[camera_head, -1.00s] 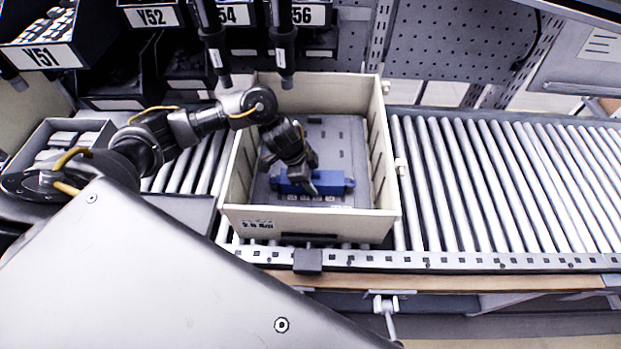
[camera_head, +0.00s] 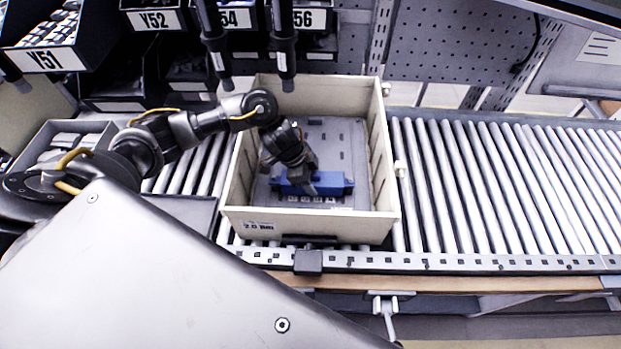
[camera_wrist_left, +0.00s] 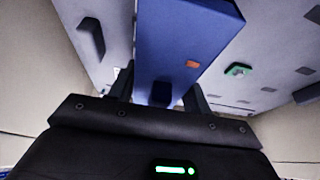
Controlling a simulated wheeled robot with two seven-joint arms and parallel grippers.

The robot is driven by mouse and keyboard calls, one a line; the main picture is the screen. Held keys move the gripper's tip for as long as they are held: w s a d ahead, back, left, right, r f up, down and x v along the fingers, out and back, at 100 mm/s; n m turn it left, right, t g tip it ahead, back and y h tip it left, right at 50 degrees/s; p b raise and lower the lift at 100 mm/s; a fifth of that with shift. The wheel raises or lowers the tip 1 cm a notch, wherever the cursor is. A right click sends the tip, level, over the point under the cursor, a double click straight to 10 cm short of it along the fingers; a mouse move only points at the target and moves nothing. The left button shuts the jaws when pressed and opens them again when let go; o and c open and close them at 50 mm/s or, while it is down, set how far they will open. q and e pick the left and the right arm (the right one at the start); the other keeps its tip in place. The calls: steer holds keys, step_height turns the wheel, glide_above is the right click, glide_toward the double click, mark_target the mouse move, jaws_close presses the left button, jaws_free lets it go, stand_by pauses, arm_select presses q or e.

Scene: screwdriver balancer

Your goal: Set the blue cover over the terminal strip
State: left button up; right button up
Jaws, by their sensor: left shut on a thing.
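The blue cover (camera_head: 331,184) is a long blue bar inside the cream bin, low over the grey panel (camera_head: 335,135) near the bin's front wall. My left gripper (camera_head: 303,187) reaches down into the bin and is shut on the cover. In the left wrist view the cover (camera_wrist_left: 185,45) extends away from between the fingers (camera_wrist_left: 160,88), with a small orange mark on its face. I cannot tell whether the cover touches the panel. My right gripper is not in view.
The cream bin (camera_head: 385,150) has tall walls around the panel and stands on a roller conveyor (camera_head: 510,190), clear to the right. Two dark hanging tools (camera_head: 283,45) are above the bin's back edge. Labelled part bins (camera_head: 45,55) stand at the back left.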

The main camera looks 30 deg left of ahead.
arm_select(q)
steer(key=shift+f, duration=0.55)
stand_by(1.2)
steer(key=shift+w+p, duration=0.1)
steer(key=shift+p, duration=0.2)
stand_by(0.4)
steer(key=o, duration=1.1)
steer(key=shift+o, duration=0.2)
steer(key=v, duration=1)
steer(key=shift+r, duration=0.4)
